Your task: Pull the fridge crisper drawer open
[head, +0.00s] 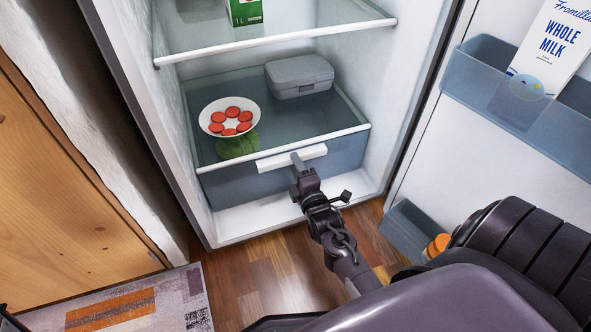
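The crisper drawer (240,187) is a blue-grey translucent bin at the bottom of the open fridge, under the lowest glass shelf. Its front looks about level with the shelf's white front edge. A white bar handle (270,163) runs along the top of its front. My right gripper (297,161) is at the middle of this handle, its narrow fingers overlapping the bar. I cannot tell whether they are closed around it. A green round thing (238,147), like a cabbage, shows through the glass. My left gripper is not in view.
A bowl of red slices (230,117) and a grey lidded box (299,77) stand on the lower shelf (345,122). A green carton (244,11) stands above. The open door holds a milk carton (548,45) in its bin. Wooden floor lies in front.

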